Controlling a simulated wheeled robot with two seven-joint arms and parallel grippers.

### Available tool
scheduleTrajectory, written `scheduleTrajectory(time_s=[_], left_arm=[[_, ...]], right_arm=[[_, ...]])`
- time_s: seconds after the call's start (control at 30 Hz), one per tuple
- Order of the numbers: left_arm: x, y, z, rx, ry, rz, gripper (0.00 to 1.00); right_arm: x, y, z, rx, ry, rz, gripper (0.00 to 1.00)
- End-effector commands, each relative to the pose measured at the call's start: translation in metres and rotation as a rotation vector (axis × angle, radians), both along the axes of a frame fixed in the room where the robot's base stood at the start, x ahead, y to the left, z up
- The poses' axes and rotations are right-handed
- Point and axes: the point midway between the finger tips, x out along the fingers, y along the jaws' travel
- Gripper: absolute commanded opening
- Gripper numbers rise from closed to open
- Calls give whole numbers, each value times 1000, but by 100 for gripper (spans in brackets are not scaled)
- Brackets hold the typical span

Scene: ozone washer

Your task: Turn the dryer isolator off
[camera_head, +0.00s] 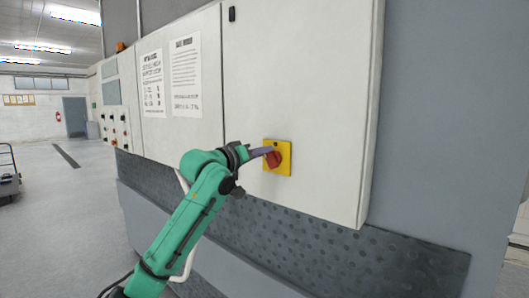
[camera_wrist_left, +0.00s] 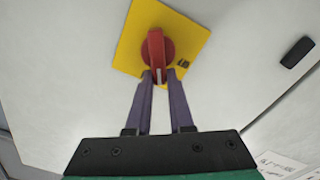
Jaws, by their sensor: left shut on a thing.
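The dryer isolator is a red rotary handle (camera_head: 273,159) on a yellow square plate (camera_head: 285,168), on the front of a pale cabinet door. In the left wrist view the red handle (camera_wrist_left: 156,45) stands in the middle of the yellow plate (camera_wrist_left: 130,42), with its grip pointing toward my gripper. My left gripper (camera_head: 266,152) reaches the handle from the left. In the left wrist view its two purple fingers (camera_wrist_left: 159,78) are shut on the lower end of the red handle, one on each side. My right gripper is not in view.
The cabinet door (camera_head: 290,80) is flat around the isolator. Two printed notices (camera_head: 186,76) hang to the left. A dark dimpled panel (camera_head: 330,238) runs below the cabinet. Open floor (camera_head: 50,220) lies at the left, with a cart (camera_head: 8,180) at the edge.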

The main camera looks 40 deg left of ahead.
Motion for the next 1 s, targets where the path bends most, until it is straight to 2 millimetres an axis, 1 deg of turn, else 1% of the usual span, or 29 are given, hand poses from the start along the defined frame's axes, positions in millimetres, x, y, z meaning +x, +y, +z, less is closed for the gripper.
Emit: scheduleTrajectory(time_s=[0.6,0.8,1.0], left_arm=[[0,10,-11,-589,-11,-2,0],[0,11,-15,-765,-15,-2,0],[0,12,-19,-905,-18,-2,0]], right_arm=[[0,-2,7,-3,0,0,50],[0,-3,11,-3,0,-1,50],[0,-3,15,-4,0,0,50]])
